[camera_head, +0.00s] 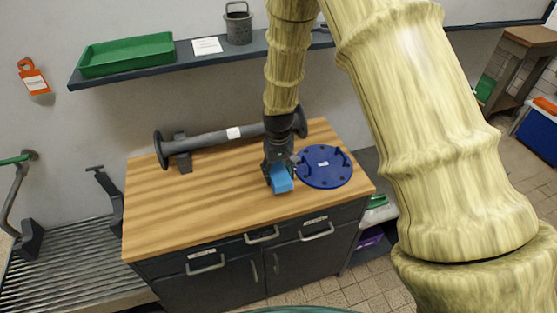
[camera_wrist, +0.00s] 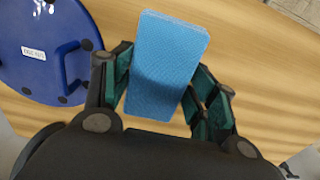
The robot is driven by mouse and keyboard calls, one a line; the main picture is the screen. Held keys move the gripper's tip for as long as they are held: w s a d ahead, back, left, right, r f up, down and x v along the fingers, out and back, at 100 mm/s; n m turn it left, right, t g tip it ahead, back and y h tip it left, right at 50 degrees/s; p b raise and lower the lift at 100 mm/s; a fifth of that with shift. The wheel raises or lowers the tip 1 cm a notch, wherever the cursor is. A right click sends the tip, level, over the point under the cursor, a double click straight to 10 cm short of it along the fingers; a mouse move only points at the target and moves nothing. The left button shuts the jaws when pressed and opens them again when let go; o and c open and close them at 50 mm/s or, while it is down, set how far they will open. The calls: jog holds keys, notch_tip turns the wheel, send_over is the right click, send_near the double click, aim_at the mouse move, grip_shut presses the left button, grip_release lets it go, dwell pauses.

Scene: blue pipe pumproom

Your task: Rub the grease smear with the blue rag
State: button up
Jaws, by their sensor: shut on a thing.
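The blue rag (camera_wrist: 165,65) is a light blue folded block between the fingers of my gripper (camera_wrist: 160,90) in the wrist view. My gripper is shut on it, with the green pads at its two sides. In the head view the rag (camera_head: 281,180) hangs under my gripper (camera_head: 277,166), low over the wooden worktop (camera_head: 200,213). I cannot tell whether the rag touches the wood. No grease smear can be made out in either view; the rag and gripper hide part of the worktop.
A dark blue round plate with handles (camera_head: 325,167) lies close to the right of my gripper. A grey flanged pipe (camera_head: 215,139) lies along the back of the worktop. Above is a shelf (camera_head: 185,64) with a green tray (camera_head: 127,55) and a grey mug (camera_head: 238,27). The worktop's left front is clear.

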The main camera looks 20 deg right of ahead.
jog(key=shift+w+d+r+p, duration=0.15)
jog(key=shift+r+p, duration=0.35)
jog(key=shift+r, duration=0.4)
jog(key=shift+r+p, duration=0.55)
jog(key=shift+r, duration=0.35)
jog(key=shift+s+f, duration=0.1)
jog(key=shift+s, duration=0.1)
